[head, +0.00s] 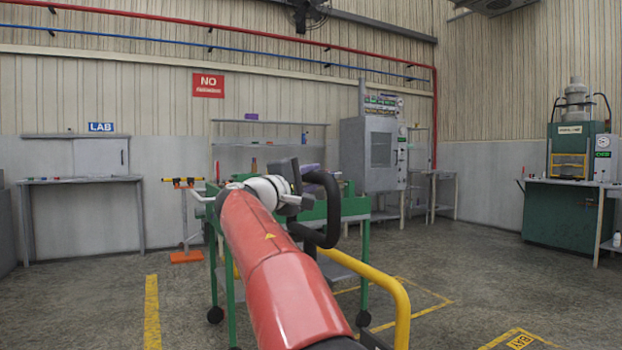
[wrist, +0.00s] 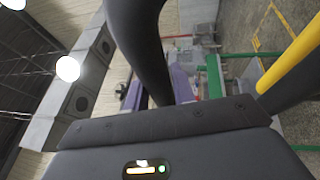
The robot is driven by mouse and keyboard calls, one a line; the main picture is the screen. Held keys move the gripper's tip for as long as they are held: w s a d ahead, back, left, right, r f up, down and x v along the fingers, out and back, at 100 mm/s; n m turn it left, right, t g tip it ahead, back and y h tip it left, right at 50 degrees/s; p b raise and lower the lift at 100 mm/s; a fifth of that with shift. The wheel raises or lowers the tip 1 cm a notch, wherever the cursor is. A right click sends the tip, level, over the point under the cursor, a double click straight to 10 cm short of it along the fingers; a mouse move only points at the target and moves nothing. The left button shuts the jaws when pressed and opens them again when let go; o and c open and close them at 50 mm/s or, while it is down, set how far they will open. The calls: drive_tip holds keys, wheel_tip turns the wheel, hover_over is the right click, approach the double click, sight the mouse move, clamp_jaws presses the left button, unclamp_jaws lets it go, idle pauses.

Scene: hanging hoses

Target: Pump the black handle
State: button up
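A thick black curved bar (head: 331,205), possibly the black handle, loops just right of my gripper (head: 296,182) in the head view. It also crosses the upper middle of the wrist view (wrist: 148,50), very close to the camera. Its lower end meets the area where a yellow tube (head: 385,283) begins; I cannot tell if they join. My gripper is dark and small in the head view, at the end of my red arm. Its fingertips are hidden or unclear, so I cannot tell whether it touches the bar.
A green wheeled cart (head: 355,207) stands behind my gripper. The yellow tube bends toward me on the right. A green machine (head: 568,205) stands at the far right, with a grey cabinet (head: 368,155) at the back. The floor at right centre is clear.

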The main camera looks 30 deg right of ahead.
clamp_jaws()
drive_tip(key=shift+a, duration=0.1)
drive_tip(key=a+f+n+t+h+b, duration=0.1)
drive_tip(key=a+f, duration=0.2)
drive_tip(key=a, duration=1)
drive_tip(key=s+a+f+n+t+h+b, duration=0.1)
drive_tip(key=a+f, duration=0.3)
drive_tip(key=a, duration=0.9)
drive_tip(key=a+f+n+t+h+b, duration=0.1)
drive_tip(key=a+f+n+t+b, duration=0.1)
drive_tip(key=a, duration=1.2)
wheel_tip(320, 180, down, 2)
drive_tip(key=shift+s+t+h+b, duration=0.25)
drive_tip(key=shift+t+h+b, duration=0.15)
drive_tip(key=shift+b, duration=0.15)
